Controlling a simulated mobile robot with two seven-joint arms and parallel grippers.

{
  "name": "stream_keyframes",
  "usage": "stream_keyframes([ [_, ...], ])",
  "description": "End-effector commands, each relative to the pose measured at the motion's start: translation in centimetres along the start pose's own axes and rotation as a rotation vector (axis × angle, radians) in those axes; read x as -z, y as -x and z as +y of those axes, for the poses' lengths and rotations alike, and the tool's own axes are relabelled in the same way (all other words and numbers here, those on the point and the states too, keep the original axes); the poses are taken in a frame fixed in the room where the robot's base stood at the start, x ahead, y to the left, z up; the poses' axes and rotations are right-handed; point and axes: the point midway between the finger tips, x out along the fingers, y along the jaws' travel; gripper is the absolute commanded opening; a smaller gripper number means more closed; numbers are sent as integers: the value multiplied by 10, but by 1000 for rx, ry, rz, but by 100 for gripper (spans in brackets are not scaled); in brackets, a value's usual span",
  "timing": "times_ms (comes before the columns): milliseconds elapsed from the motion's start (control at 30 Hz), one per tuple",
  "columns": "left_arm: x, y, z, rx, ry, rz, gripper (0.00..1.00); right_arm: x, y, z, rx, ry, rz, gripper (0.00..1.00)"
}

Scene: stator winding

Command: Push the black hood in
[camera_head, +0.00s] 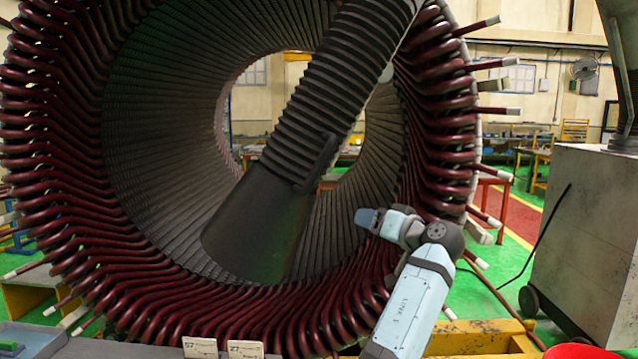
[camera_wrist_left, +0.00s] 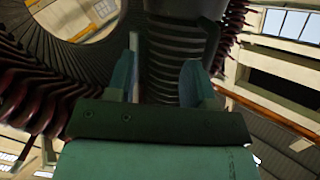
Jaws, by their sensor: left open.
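The black hood (camera_head: 255,225) is the smooth, flared lower end of a dark ribbed hose (camera_head: 325,90). It hangs tilted in front of the stator's round opening, its mouth toward the lower left. My left gripper (camera_head: 368,217) is to the right of the hood, apart from it in the head view, near the lower right of the stator bore. In the left wrist view its two fingers (camera_wrist_left: 160,75) stand apart with nothing gripped between them. Dark ribbed hose (camera_wrist_left: 163,60) and a smooth dark part, likely the hood (camera_wrist_left: 190,30), show beyond them. My right gripper is not in view.
The stator (camera_head: 150,130) has dark red coil ends all around its rim, several with pale tips sticking out. A grey cabinet (camera_head: 580,235) on wheels stands at right. A yellow frame (camera_head: 475,340) and numbered cards (camera_head: 200,347) are at the bottom.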

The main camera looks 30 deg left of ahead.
Motion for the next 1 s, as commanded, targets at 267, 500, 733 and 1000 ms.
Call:
stream_keyframes([
  [267,80,24,-69,208,161,-55,48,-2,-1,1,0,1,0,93],
  [500,84,5,-79,226,171,-59,48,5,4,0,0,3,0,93],
  [733,81,-42,-90,226,168,-59,48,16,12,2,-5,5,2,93],
  [1000,77,-90,-100,223,169,-58,48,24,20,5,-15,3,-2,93],
])
